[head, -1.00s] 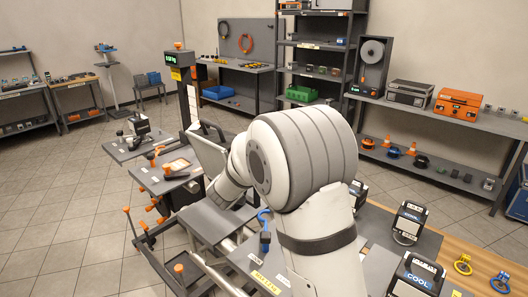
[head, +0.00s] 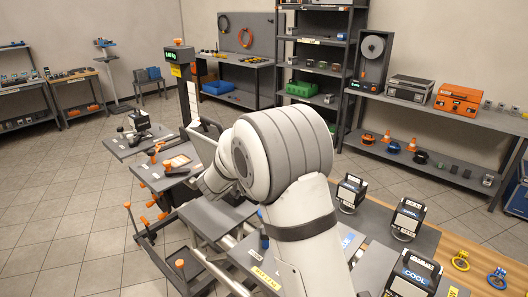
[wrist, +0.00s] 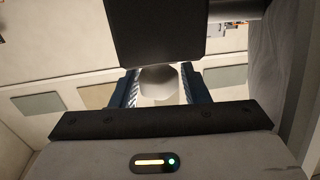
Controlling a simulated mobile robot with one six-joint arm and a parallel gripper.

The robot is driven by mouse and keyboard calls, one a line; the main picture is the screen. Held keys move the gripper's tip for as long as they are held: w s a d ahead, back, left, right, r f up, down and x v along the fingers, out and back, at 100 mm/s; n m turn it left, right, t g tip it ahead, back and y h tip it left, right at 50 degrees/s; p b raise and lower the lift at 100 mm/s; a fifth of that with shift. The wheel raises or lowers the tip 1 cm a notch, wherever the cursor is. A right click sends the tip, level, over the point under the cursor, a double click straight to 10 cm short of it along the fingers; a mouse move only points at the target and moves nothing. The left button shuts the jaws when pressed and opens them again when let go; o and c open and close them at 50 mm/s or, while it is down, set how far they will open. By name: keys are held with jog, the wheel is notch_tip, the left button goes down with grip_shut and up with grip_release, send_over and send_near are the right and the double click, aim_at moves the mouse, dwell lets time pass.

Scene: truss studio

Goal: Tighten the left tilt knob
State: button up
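In the head view, several orange knobs sit on the dark rig at the lower left, one at the front (head: 180,264) and one on an upright post (head: 127,206). I cannot tell which of them is the left tilt knob. My arm covers the rig's right part and hides my gripper there. In the wrist view my gripper (wrist: 160,88) has its two blue-dark fingers apart. A pale rounded thing (wrist: 159,84) shows between them; I cannot tell whether they touch it. A large dark block (wrist: 155,30) stands just above the fingers.
Grey platforms (head: 150,175) of the rig reach out to the left. Shelves and benches line the far walls. The tiled floor at left is clear.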

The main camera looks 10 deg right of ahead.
jog(key=shift+o, duration=1.3)
jog(key=shift+f, duration=0.1)
jog(key=shift+s, duration=0.1)
jog(key=b+v, duration=0.1)
jog(key=v, duration=0.6)
jog(key=shift+s+a+b, duration=0.15)
jog(key=shift+a+b, duration=0.15)
jog(key=shift+b, duration=0.05)
